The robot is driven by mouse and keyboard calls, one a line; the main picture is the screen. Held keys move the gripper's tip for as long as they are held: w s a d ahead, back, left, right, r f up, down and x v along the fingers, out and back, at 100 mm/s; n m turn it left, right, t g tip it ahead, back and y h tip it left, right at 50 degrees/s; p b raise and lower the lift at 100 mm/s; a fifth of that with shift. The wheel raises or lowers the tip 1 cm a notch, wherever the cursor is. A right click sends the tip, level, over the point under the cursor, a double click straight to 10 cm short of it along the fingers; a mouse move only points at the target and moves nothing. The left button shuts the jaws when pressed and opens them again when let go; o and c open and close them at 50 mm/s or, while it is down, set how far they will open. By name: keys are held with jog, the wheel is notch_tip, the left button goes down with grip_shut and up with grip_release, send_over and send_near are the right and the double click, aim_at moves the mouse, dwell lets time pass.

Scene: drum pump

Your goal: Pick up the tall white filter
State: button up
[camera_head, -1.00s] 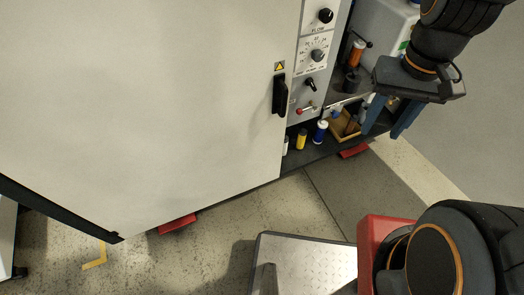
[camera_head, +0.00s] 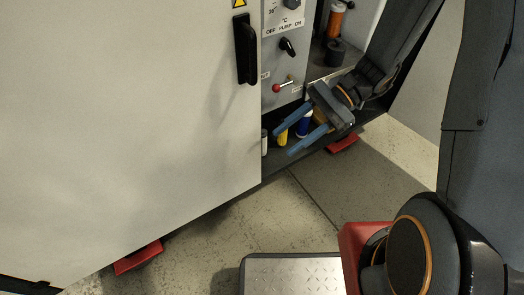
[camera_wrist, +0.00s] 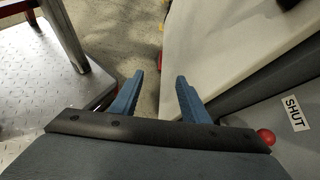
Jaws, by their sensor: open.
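A whitish cylinder (camera_head: 264,141), likely the white filter, stands on the low dark shelf at the edge of the large cabinet door, which may hide part of it. Beside it stand a yellow cylinder (camera_head: 283,138) and a blue one with a white top (camera_head: 304,124), both partly covered by my gripper. My gripper (camera_head: 284,143) is open, its blue fingers pointing left in front of these cylinders. In the wrist view my open gripper (camera_wrist: 160,77) has nothing between its fingers, and no filter shows.
The cabinet door (camera_head: 130,120) with a black handle (camera_head: 246,49) fills the left. A red-knobbed lever (camera_head: 277,88) sits on the control panel above my gripper. An orange-brown cylinder (camera_head: 335,22) stands above. A red foot (camera_head: 342,144) lies below the shelf. A metal plate (camera_head: 295,272) is in front.

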jog(key=w+f+m+t+y+b, duration=0.45)
jog(key=w+f+b, duration=0.4)
jog(key=f, duration=0.35)
jog(key=w+f+m+t+y+b, duration=0.3)
jog(key=w+f+m+t+b, duration=0.15)
jog(key=w+f+b, duration=0.65)
jog(key=w+a+f+m, duration=0.1)
jog(key=a, duration=0.6)
jog(key=shift+w+a+b, duration=0.15)
jog(key=shift+b, duration=0.2)
jog(key=shift+f+h, duration=0.1)
jog(key=shift+h, duration=0.15)
jog(key=c, duration=0.8)
jog(key=shift+c, duration=0.2)
